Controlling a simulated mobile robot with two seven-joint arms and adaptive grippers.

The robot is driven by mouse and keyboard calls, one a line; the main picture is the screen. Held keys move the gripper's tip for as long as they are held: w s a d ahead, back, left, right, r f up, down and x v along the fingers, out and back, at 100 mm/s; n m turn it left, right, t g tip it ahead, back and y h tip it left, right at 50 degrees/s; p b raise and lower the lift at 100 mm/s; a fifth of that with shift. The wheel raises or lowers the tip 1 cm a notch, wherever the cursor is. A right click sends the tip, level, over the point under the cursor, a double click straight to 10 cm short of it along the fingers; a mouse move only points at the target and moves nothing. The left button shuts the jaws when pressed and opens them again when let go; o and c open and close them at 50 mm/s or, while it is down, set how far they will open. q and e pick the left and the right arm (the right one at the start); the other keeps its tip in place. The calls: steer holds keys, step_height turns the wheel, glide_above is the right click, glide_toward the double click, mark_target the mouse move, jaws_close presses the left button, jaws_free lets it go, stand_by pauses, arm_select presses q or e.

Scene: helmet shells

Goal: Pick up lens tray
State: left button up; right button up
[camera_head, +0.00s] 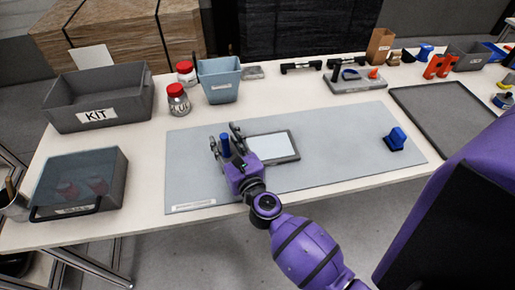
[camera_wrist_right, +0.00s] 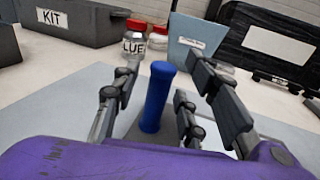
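A flat tray with a dark rim and a pale panel, which looks like the lens tray (camera_head: 295,142), lies on the grey mat in the head view. My right gripper (camera_head: 224,137) is low over its left end and hides that part. A blue upright cylinder (camera_head: 225,146) stands between the fingers. In the right wrist view the fingers (camera_wrist_right: 163,72) are spread either side of the blue cylinder (camera_wrist_right: 157,95), with gaps visible. Whether the cylinder is joined to the tray is hidden. My left gripper is not in view.
The grey mat (camera_head: 340,160) has free room right of the tray, up to a blue block (camera_head: 395,139). A KIT bin (camera_head: 75,108), a lidded box (camera_head: 75,175), red-capped jars (camera_head: 178,100) and a blue bin (camera_head: 222,88) stand left and behind. A dark mat (camera_head: 440,112) lies right.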

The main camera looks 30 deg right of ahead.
steer(key=shift+w, duration=0.25)
steer(key=shift+s, duration=0.1)
steer(key=c, duration=1)
jaws_close()
steer(key=shift+r, duration=0.15)
